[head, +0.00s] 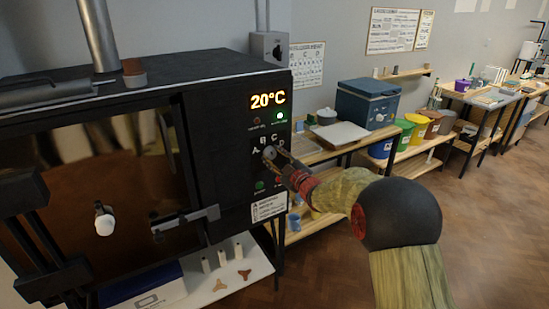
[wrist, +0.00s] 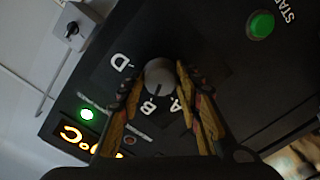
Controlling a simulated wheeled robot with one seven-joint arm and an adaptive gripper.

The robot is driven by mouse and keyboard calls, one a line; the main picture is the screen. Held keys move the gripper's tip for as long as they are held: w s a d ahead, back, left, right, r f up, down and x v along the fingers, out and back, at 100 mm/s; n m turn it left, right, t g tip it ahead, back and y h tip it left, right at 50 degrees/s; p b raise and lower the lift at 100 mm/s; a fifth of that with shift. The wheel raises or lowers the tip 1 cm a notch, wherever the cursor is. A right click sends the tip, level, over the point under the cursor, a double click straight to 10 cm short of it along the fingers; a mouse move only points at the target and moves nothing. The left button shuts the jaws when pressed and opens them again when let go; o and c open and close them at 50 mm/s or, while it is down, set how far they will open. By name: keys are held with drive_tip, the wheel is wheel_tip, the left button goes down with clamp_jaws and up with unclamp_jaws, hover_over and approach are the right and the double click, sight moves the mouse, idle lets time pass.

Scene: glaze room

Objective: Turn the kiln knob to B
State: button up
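The kiln knob (wrist: 159,74) is a small round grey knob on the kiln's black control panel, with white letters around it. It also shows in the head view (head: 269,153). In the wrist view the letter B (wrist: 149,107) is below it, A is at the lower right and D at the left. C is hidden behind a finger. A dark mark on the knob seems to face B, but it is small. My gripper (wrist: 158,70) is at the panel, its two fingers on either side of the knob. A narrow gap shows at the left finger; contact at the right is unclear.
The kiln (head: 130,85) has a lit 20°C display (head: 268,100) and a green lamp above the knob. A green START button (wrist: 260,25) is on the same panel. A wooden bench (head: 320,150) and a blue box (head: 367,103) stand to the right. The floor at right is clear.

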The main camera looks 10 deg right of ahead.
drive_tip(key=o, duration=0.4)
drive_tip(key=shift+w+a+r, duration=0.15)
drive_tip(key=shift+w+r, duration=0.1)
drive_tip(key=shift+f, duration=0.1)
drive_tip(key=shift+s+f, duration=0.1)
drive_tip(key=v, duration=1.2)
